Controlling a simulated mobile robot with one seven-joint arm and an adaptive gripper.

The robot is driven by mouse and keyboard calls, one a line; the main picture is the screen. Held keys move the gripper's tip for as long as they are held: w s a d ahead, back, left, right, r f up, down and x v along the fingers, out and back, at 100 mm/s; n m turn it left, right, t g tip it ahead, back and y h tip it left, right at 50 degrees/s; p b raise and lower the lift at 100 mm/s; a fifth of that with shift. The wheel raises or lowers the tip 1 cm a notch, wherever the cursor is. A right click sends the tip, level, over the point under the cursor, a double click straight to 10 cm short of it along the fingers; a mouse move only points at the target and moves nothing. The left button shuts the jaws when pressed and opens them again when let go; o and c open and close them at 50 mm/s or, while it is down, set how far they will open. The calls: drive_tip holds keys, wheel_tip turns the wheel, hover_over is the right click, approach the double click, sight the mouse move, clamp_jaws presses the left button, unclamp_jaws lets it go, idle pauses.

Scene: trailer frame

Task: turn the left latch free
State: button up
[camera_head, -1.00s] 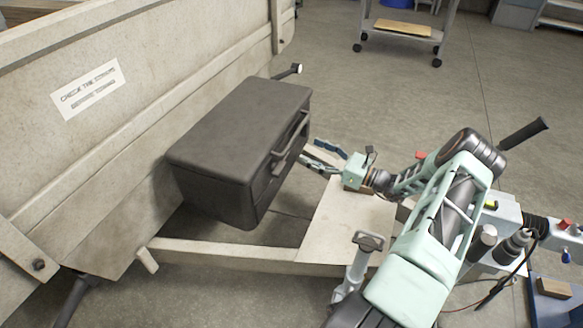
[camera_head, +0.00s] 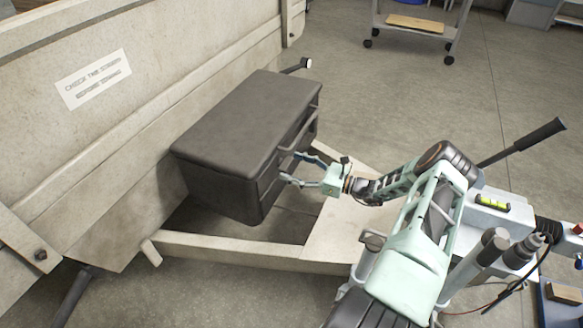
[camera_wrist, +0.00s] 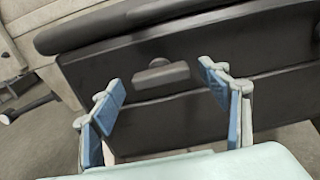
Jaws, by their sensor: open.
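The dark grey box (camera_head: 240,120) stands against the trailer panel, its front facing my arm. In the wrist view a small dark latch piece (camera_wrist: 160,75) sits on the box front; I cannot tell from this view which latch it is or how far it is turned. My gripper (camera_head: 290,167) is at the box front, below the handle. In the wrist view my gripper (camera_wrist: 160,72) is open, one blue-padded finger on each side of the latch piece, with clear gaps. Contact with the box front cannot be told. In the head view the latch is hidden or too small to make out.
A grey handle (camera_head: 298,133) stands out from the box front. The trailer frame bar (camera_head: 225,251) runs below the box, and a pale plate (camera_head: 335,235) lies under my arm. A rod with a white tip (camera_head: 306,62) sticks out behind. A wheeled cart (camera_head: 420,25) stands far off.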

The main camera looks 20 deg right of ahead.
drive_tip(key=shift+w+a, duration=0.35)
drive_tip(key=shift+w, duration=0.05)
drive_tip(key=shift+c, duration=0.3)
drive_tip(key=c, duration=1.1)
